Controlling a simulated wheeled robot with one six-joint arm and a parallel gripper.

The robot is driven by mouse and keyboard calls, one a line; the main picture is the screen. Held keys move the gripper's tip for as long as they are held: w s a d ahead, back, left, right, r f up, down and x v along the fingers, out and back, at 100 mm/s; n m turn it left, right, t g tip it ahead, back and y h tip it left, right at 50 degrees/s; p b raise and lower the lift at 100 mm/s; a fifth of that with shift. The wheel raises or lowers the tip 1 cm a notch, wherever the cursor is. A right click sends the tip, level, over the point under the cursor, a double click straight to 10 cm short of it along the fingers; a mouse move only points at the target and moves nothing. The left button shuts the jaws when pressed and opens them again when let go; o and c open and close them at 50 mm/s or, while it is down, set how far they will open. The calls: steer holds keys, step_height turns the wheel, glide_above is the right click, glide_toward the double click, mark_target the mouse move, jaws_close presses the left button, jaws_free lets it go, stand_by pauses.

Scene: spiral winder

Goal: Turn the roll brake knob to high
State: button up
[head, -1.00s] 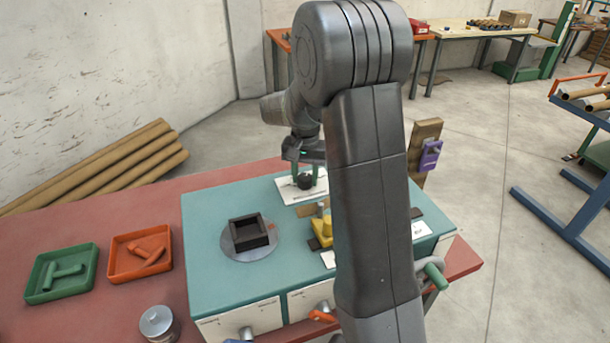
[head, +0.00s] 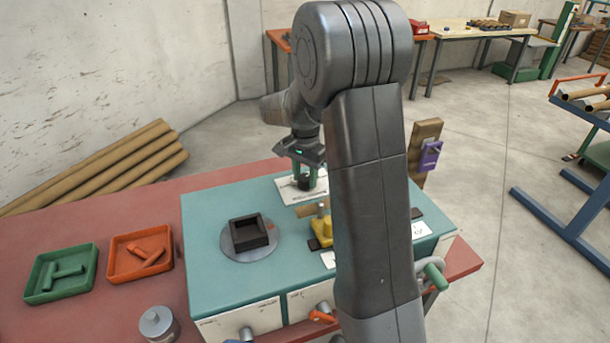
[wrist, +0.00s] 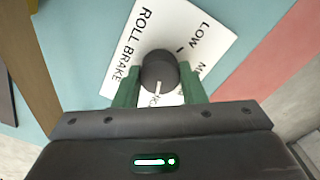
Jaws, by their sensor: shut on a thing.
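The roll brake knob (wrist: 157,68) is round and dark, on a white card (wrist: 133,48) printed ROLL BRAKE and LOW. In the wrist view its pale pointer line points down towards my gripper, at lettering that is partly hidden. A short dark mark is by LOW at the upper right. My gripper (wrist: 160,78) has its two green fingers shut on the knob, one on each side. In the head view my gripper (head: 305,174) is over the knob (head: 304,184) at the back of the teal machine top (head: 210,205).
A dark square block (head: 246,222) sits on a grey disc in front of the knob. A yellow part (head: 321,232) stands to its right. Green (head: 38,292) and orange (head: 116,270) trays and a metal can (head: 157,323) are on the red bench at left.

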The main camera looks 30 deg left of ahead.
mark_target(305, 177)
steer(key=o, duration=1)
step_height(305, 177, up, 14)
steer(key=b, duration=0.1)
steer(key=shift+f, duration=0.15)
step_height(305, 177, down, 14)
steer(key=shift+r+p, duration=0.1)
steer(key=shift+p, duration=0.35)
steer(key=shift+r, duration=0.1)
stand_by(0.5)
